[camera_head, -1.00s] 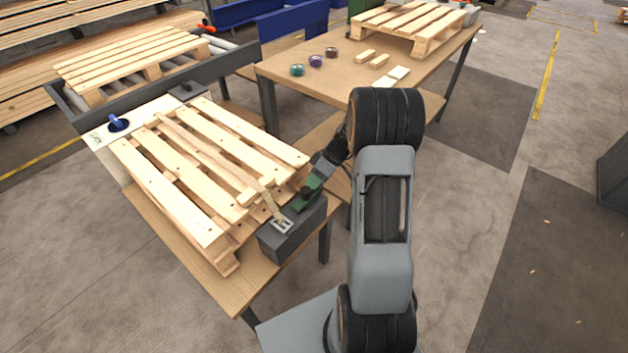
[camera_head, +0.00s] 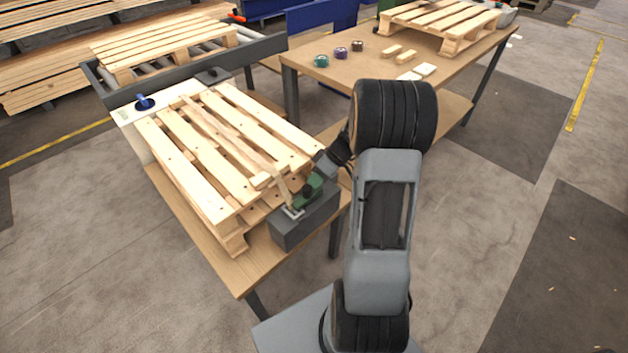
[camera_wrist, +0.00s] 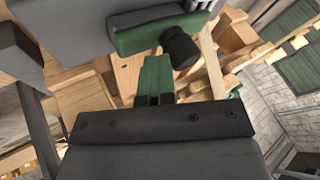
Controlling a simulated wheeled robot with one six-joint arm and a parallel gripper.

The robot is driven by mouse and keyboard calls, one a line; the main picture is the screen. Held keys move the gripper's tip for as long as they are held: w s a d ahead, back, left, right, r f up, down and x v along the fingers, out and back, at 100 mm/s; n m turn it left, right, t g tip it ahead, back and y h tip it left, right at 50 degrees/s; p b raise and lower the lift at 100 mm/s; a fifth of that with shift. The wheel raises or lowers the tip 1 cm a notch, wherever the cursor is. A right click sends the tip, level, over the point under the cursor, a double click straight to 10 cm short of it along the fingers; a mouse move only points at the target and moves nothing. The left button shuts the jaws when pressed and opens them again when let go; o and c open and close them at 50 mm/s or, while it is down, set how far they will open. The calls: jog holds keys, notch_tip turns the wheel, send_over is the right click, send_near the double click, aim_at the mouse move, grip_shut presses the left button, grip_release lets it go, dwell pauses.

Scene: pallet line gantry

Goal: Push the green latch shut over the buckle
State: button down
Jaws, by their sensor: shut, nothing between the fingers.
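The green latch (camera_head: 310,188), with a dark knob, sits on a dark grey block (camera_head: 306,222) at the pallet's near right corner. The metal buckle (camera_head: 292,211) is just left of it, at the end of a tan strap (camera_head: 235,145) lying over the pallet. I cannot tell how far the latch lies over the buckle. My gripper (camera_head: 321,174) is shut and empty, right beside the latch; contact is unclear. In the wrist view my shut fingers (camera_wrist: 155,78) are just below the green latch (camera_wrist: 150,33) and its black knob (camera_wrist: 180,48). The buckle is not clear there.
The wooden pallet (camera_head: 205,160) lies on a wooden table (camera_head: 210,245). A blue-handled item (camera_head: 145,103) is at its far left corner. A second table (camera_head: 350,75) behind holds coloured rolls, small wood blocks and another pallet (camera_head: 440,22). Floor is clear at right.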

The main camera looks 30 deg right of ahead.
jog(key=shift+w+d+f, duration=0.1)
jog(key=shift+w+d, duration=0.05)
jog(key=shift+d, duration=0.2)
jog(key=d, duration=0.1)
jog(key=w+d, duration=0.1)
jog(key=shift+w+d+b, duration=0.15)
jog(key=shift+d+b, duration=0.25)
jog(key=p+v, duration=0.2)
jog(key=v, duration=0.8)
jog(key=shift+w, duration=0.1)
